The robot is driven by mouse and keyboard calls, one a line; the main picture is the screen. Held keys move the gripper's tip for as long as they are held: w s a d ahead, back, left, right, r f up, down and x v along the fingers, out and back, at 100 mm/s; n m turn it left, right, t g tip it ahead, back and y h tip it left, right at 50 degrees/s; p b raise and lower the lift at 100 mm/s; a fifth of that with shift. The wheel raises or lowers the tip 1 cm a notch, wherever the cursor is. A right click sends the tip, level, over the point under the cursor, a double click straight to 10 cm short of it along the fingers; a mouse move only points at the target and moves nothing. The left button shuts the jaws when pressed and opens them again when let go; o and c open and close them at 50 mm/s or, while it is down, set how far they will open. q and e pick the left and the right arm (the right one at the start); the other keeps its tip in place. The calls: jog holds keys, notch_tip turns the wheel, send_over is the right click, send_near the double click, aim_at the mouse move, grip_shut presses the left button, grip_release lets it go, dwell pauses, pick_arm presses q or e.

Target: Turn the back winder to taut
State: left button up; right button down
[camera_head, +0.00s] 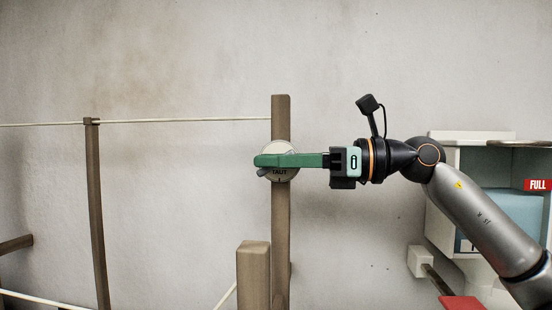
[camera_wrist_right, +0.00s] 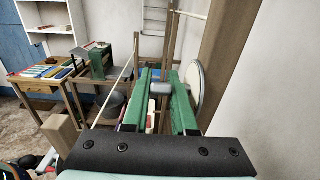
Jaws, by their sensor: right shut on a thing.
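In the right wrist view the dial (camera_wrist_right: 198,84) shows edge-on, right of the fingers. My right gripper (camera_head: 260,160) reaches in from the right across the dial's face, and its green fingers hide the middle of the dial. In the wrist view the fingers are shut on the winder's grey handle (camera_wrist_right: 160,89). The handle's end (camera_head: 263,172) pokes out below the fingertips in the head view. My left gripper is not in view.
A pale line (camera_head: 180,120) runs from the winder's post (camera_head: 281,230) to a thinner post (camera_head: 96,210) at left. A shorter thick post (camera_head: 252,275) stands in front. At right is a pale cabinet (camera_head: 440,190) with a red FULL sign (camera_head: 537,185).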

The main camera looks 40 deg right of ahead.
jog(key=shift+r+g+h+p, duration=0.3)
jog(key=shift+r+p, duration=0.05)
jog(key=shift+p, duration=0.45)
jog(key=p, duration=0.2)
jog(key=g+h+p, duration=0.1)
jog(key=p, duration=0.1)
jog(key=shift+r+g+p, duration=0.25)
jog(key=shift+g+p, duration=0.05)
jog(key=shift+p, duration=0.05)
jog(key=g+h+p, duration=0.1)
jog(key=p, duration=0.3)
jog(key=g+h+p, duration=0.2)
jog(key=p, duration=0.2)
jog(key=shift+w+f, duration=0.15)
jog(key=shift+f, duration=0.15)
jog(key=shift+f+g+h+p, duration=0.3)
jog(key=shift+g+h, duration=0.3)
jog(key=shift+g, duration=0.2)
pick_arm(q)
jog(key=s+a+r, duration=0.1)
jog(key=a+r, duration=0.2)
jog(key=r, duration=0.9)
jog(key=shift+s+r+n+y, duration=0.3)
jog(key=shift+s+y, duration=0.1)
pick_arm(e)
jog(key=shift+a+g+h, duration=0.1)
jog(key=shift+g+h, duration=0.5)
jog(key=shift+g, duration=0.3)
jog(key=c, duration=1)
grip_release()
